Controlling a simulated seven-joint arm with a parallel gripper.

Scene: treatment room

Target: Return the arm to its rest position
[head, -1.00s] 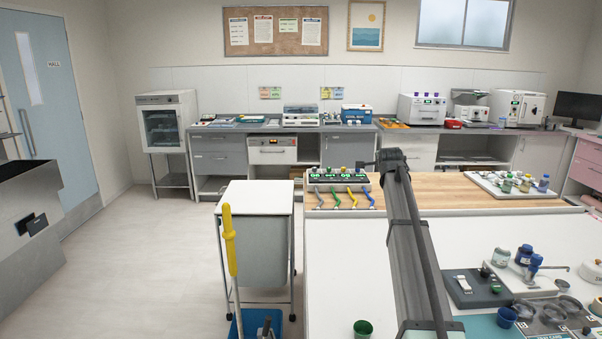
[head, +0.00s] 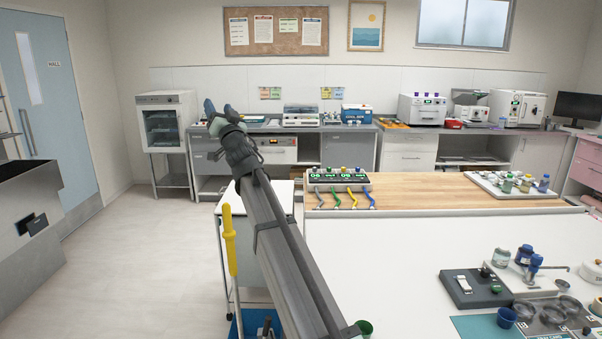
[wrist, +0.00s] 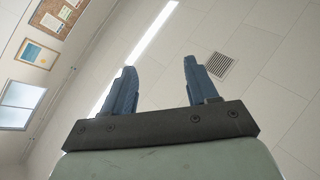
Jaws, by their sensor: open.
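My gripper (head: 218,112) is at the end of my raised arm in the head view, left of centre, in front of the back counter and above the white cart. In the wrist view my gripper (wrist: 160,88) has its two blue-grey fingers apart with nothing between them. The fingers point up toward the ceiling, with a light strip and a vent behind them. My arm reaches up and left from the bottom of the head view and hides part of the cart.
A white cart (head: 284,192) stands below my arm, with a yellow-handled tool (head: 229,240) beside it. The white worktop (head: 400,260) is mostly clear, with jars and a dark device (head: 476,288) at right. A box with coloured levers (head: 339,180) sits on the wooden surface (head: 430,190).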

